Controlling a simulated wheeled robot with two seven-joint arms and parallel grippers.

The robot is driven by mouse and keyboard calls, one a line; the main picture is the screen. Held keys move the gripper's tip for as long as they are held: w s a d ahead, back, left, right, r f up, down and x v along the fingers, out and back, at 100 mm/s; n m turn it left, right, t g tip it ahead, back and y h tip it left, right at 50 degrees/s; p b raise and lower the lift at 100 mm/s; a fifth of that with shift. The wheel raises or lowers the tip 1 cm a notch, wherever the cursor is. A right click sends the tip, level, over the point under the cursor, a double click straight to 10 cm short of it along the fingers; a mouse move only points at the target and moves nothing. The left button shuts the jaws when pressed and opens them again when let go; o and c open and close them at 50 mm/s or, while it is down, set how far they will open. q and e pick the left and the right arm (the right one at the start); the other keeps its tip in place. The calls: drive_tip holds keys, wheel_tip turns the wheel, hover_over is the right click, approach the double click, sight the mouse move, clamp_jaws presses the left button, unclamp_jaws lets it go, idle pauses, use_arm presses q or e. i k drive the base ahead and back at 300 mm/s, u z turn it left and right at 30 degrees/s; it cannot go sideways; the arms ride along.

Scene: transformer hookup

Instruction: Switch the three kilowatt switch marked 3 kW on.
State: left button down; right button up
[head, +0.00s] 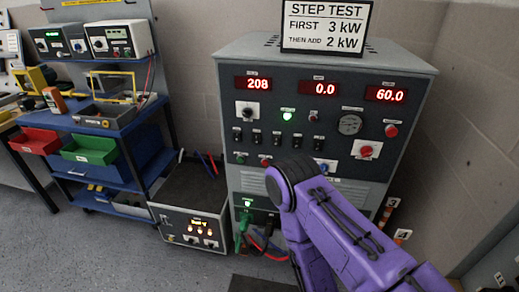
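The grey load cabinet (405,120) stands in the middle of the head view. A row of several small black toggle switches (276,138) runs across its front panel below the displays. The small labels over the switches are too small to read, so I cannot tell which is marked 3 kW or how each is set. A sign (326,26) on top reads STEP TEST, first 3 kW, then add 2 kW. My purple right arm is bent in front of the cabinet's lower right part. Neither of my grippers shows.
Red displays (319,88) read 208, 0.0 and 60.0; a green lamp (287,116) is lit. Red buttons sit at the panel's right. Coloured cables (262,240) hang low in front. A smaller unit (190,225) and a blue cart (120,115) stand left. Floor is free at lower left.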

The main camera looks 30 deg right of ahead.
sight(255, 137)
drive_tip(key=z, duration=1.2)
drive_tip(key=i, duration=0.3)
